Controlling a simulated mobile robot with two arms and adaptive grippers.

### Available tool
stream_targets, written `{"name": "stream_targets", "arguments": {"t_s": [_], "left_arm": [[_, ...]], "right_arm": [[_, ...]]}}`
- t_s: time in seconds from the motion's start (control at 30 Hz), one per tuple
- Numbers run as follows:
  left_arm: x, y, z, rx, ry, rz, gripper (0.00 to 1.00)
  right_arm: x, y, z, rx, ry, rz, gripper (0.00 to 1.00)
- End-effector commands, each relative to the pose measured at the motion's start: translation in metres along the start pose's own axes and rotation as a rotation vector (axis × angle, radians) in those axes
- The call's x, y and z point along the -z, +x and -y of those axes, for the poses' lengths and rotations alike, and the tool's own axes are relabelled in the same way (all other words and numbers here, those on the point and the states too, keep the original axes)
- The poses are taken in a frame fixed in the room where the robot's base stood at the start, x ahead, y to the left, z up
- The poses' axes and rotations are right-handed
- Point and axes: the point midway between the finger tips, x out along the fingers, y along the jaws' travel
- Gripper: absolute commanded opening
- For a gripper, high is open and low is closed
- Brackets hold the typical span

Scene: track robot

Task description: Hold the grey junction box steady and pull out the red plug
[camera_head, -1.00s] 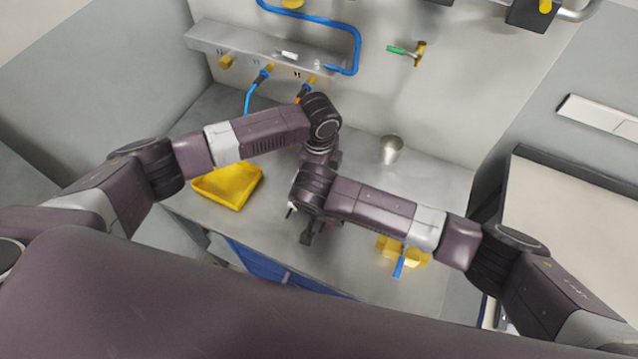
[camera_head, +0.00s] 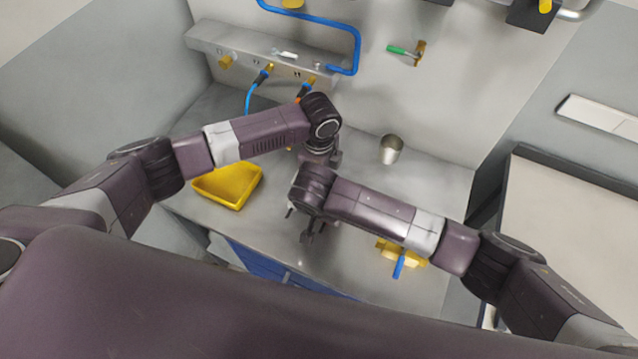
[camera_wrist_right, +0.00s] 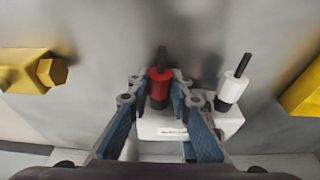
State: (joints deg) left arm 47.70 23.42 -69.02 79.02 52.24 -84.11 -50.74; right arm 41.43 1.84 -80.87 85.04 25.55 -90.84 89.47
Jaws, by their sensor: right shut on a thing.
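The red plug (camera_wrist_right: 159,84), with a black pin on top, stands upright in the right wrist view. My right gripper (camera_wrist_right: 160,92) is shut on it, with blue-padded fingers on both sides. The pale grey junction box (camera_wrist_right: 222,122) is below and behind the fingers, with a small label partly showing. A white plug (camera_wrist_right: 233,84) with a black pin stands at its right end. In the head view my right gripper (camera_head: 306,228) is low over the bench, and its wrist hides the box. My left gripper (camera_head: 319,157) is just beyond it, its fingers mostly hidden by the arms.
A yellow tray (camera_head: 229,186) lies on the steel bench at left. A metal cup (camera_head: 391,149) stands at the back right. A yellow object with a blue handle (camera_head: 398,267) is under my right forearm. Blue hoses (camera_head: 357,45) and a rail (camera_head: 240,50) run along the back wall.

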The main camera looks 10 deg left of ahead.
Motion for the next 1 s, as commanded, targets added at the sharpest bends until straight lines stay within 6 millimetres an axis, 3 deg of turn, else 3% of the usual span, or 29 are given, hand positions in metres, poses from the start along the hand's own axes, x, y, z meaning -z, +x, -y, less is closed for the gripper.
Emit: {"name": "stream_targets", "arguments": {"t_s": [1.0], "left_arm": [[0.0000, -0.0005, 0.0006, 0.002, -0.001, 0.000, 0.17]], "right_arm": [[-0.0083, -0.0021, 0.0003, 0.001, -0.001, 0.002, 0.00]]}}
